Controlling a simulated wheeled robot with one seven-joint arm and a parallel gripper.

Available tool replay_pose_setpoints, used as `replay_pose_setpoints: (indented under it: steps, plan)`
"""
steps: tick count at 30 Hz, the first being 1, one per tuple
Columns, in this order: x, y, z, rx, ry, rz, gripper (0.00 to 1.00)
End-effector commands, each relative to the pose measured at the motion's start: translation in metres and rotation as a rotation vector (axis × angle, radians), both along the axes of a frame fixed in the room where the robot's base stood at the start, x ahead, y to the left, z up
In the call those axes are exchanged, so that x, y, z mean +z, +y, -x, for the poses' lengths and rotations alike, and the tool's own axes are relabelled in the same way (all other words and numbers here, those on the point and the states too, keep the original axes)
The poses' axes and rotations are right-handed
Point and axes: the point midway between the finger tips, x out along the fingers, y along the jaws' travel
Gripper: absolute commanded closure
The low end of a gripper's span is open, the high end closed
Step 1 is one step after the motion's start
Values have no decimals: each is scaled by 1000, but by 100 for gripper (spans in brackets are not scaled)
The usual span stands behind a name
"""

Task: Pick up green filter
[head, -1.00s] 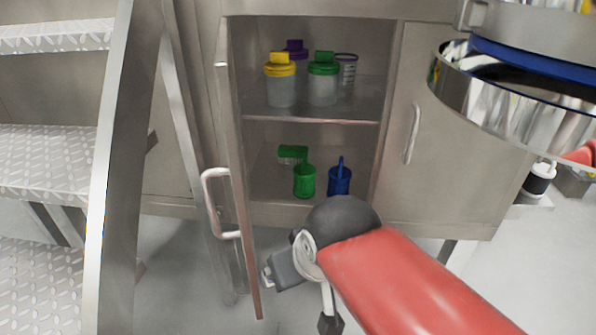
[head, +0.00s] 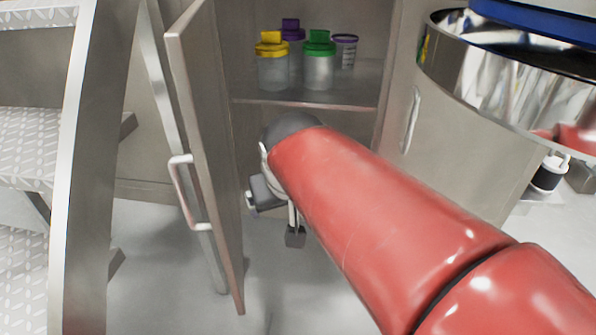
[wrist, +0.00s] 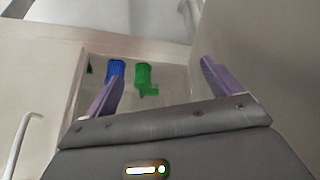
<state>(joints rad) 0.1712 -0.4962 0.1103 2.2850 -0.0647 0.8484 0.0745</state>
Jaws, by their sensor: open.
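The green filter (wrist: 143,74) is a small green cylinder with a green piece projecting from one end, in the wrist view. It stands beside a blue filter of similar shape (wrist: 116,68), inside the open cabinet. My gripper (wrist: 162,69) is open and empty. Its two purple-grey fingers are spread apart, with the green filter showing between them, farther off. The fingers do not appear to touch anything. In the head view my red arm hides the lower compartment and both filters.
The open cabinet door (head: 205,150) stands left of my arm. The upper shelf (head: 300,98) holds yellow-, green- and purple-lidded jars (head: 272,68). A shiny steel vessel (head: 490,95) overhangs at right. Metal steps (head: 30,150) are at far left.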

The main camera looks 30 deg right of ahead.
Motion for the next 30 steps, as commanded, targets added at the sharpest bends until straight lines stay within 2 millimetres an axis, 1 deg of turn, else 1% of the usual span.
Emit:
replay_pose_setpoints:
  steps: [1, 2, 5, 6, 8, 9, 11, 12, 15, 18, 21, 23, 30]
  plan:
    - [-4, -6, -15, -18, 2, 7, 10]
    - [-5, -9, -24, -29, 2, 10, 10]
    - [-9, -24, -60, -68, -2, 22, 10]
    - [-13, -32, -78, -88, -4, 24, 10]
    - [-21, -48, -108, -118, -10, 22, 10]
    - [-26, -59, -128, -139, -17, 18, 10]
    - [-36, -77, -155, -170, -27, 6, 10]
    - [-42, -89, -172, -188, -36, -3, 10]
    - [-55, -115, -203, -227, -56, -27, 10]
    - [-63, -133, -221, -253, -72, -47, 10]
    - [-67, -143, -230, -267, -80, -58, 10]
    - [-70, -146, -234, -270, -82, -61, 10]
    - [-92, -151, -246, -270, -81, -62, 10]
